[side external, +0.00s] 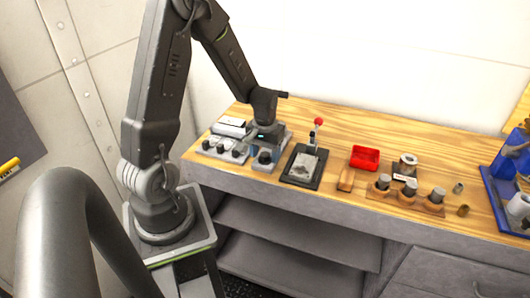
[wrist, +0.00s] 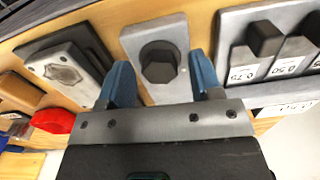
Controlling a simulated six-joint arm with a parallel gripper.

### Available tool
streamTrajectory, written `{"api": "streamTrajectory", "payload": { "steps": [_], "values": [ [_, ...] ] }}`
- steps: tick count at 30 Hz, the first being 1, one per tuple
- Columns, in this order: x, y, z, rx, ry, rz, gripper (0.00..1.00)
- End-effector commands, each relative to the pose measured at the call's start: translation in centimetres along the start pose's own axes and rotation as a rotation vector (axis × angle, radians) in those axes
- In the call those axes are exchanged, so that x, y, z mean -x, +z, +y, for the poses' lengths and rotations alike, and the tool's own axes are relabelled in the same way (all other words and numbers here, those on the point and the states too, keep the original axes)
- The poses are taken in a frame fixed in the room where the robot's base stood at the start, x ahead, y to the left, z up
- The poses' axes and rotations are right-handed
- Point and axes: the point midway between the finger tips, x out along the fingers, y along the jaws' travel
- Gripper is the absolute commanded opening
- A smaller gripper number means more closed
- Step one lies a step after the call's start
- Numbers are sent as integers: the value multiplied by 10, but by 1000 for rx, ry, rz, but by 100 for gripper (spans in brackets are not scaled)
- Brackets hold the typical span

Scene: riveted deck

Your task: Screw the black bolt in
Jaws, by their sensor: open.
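The black bolt (wrist: 158,62) has a hexagonal head and sits in a grey metal block (wrist: 183,90) in the wrist view. My gripper (wrist: 160,72) is open. One blue finger is on each side of the bolt head in the picture, with visible gaps to it. How deep the bolt sits in the block, and the height of the fingers over it, I cannot tell. In the side external view, the bolt (side external: 264,157) is at the front of its block near the bench's front edge, and my gripper (side external: 265,137) is just above and behind it.
A labelled grey block with dark knobs (wrist: 265,42) is close on one side of the bolt block. A dark plate with a grey piece (side external: 303,165) and a red-knobbed lever (side external: 318,122) is on the other. A red tray (side external: 365,158) and a wooden holder (side external: 405,200) stand farther right.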

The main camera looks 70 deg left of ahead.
Motion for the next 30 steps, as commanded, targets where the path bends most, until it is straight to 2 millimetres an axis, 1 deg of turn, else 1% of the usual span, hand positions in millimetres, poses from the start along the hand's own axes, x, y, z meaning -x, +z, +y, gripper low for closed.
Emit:
{"api": "streamTrajectory", "payload": {
  "steps": [1,2,15,16,23,30],
  "values": [
    [0,0,0,0,0,0,56],
    [0,0,0,0,0,0,53],
    [0,0,0,0,0,0,11],
    [0,0,0,0,0,0,9],
    [1,0,0,-22,0,0,9],
    [1,0,0,-132,0,0,9]
  ]
}}
